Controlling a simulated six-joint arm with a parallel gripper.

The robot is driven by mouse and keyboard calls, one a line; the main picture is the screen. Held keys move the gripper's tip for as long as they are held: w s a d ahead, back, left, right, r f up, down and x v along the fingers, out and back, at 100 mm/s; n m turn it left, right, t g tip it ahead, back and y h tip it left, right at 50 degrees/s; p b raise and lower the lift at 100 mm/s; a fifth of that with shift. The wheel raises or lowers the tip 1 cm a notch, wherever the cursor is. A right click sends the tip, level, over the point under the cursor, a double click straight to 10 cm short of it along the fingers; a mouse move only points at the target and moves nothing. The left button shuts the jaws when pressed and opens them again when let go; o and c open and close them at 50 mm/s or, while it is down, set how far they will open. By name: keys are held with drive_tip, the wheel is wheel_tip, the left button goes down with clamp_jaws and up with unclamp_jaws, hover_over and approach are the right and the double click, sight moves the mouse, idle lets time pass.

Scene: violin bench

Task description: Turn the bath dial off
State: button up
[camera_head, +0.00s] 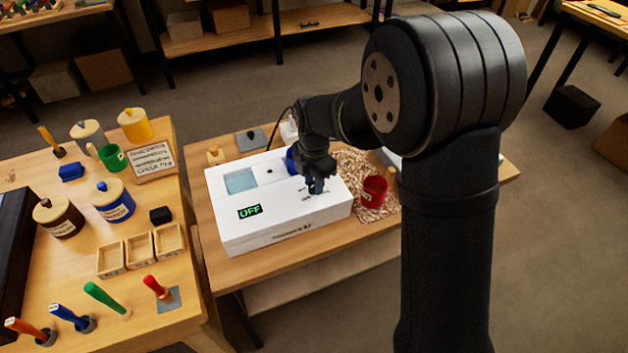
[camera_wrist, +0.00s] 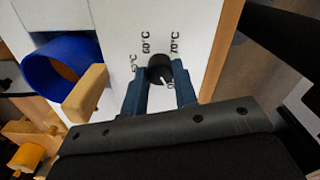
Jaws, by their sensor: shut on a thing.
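The white bath (camera_head: 235,235) stands on the middle table, with a light-blue water opening (camera_head: 241,181) in its top. Its green display (camera_head: 250,211) reads OFF. The black dial (camera_wrist: 160,68) sits on the bath's top panel, with temperature labels around it, 60°C and 70°C readable. A white pointer line on it points to the lower right, towards a label partly hidden by a finger. My gripper (camera_wrist: 161,76) is shut on the dial, one blue finger on each side. In the head view my gripper (camera_head: 316,186) hides the dial.
A blue cup (camera_wrist: 62,75) with a wooden handle is close to the left of my gripper. A red cup (camera_head: 374,190) stands on wood chips right of the bath. The left table holds jars, small trays and upright handled tools.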

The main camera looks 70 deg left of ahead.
drive_tip(key=o, duration=1)
wheel_tip(320, 180, up, 18)
drive_tip(key=shift+f, duration=0.25)
wheel_tip(320, 180, down, 18)
drive_tip(key=shift+r, duration=0.2)
idle(0.4)
drive_tip(key=shift+r, duration=0.1)
